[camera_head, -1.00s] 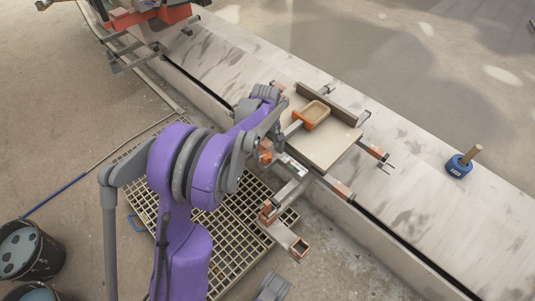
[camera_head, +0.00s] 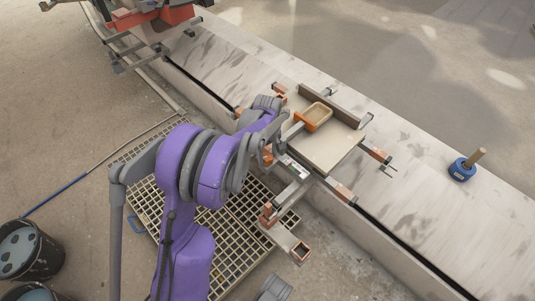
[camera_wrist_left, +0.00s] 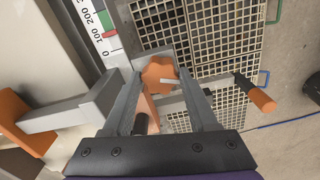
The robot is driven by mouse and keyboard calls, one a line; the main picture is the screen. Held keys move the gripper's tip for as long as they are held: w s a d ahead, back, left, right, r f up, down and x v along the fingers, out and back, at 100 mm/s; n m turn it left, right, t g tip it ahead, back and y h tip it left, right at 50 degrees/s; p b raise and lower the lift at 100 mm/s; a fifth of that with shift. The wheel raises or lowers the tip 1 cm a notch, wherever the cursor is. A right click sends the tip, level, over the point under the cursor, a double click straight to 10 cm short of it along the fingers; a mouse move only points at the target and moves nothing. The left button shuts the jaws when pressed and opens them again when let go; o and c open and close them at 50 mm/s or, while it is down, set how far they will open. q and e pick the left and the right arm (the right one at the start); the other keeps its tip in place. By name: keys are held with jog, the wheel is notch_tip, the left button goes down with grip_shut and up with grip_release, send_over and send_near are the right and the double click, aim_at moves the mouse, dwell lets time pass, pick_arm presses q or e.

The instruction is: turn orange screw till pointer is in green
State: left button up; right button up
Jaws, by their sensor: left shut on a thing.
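The orange screw (camera_wrist_left: 160,75) has a lobed knob, seen in the left wrist view between the fingertips of my left gripper (camera_wrist_left: 161,84). The gripper is shut on this knob. A white gauge (camera_wrist_left: 101,42) with black numbers stands left of the knob. It has a green band (camera_wrist_left: 104,20), and a red pointer (camera_wrist_left: 110,34) lies just outside the band, on the side of the lower numbers. In the head view my left arm reaches to the near side of the clamped board (camera_head: 330,150), and its wrist hides the knob and fingertips. My right gripper does not show.
A floor grate (camera_head: 235,240) lies below. A blue pot (camera_head: 461,169) stands on the ledge at right. A dark bucket (camera_head: 30,252) is at lower left. The right part of the ledge is mostly clear.

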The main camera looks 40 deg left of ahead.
pick_arm(q)
jog(key=shift+c, duration=1)
jog(key=shift+m, duration=0.4)
jog(key=m+p, duration=0.1)
jog(key=m, duration=0.2)
jog(key=shift+m+p, duration=0.3)
jog(key=shift+m, duration=2.2)
jog(key=o, duration=1.4)
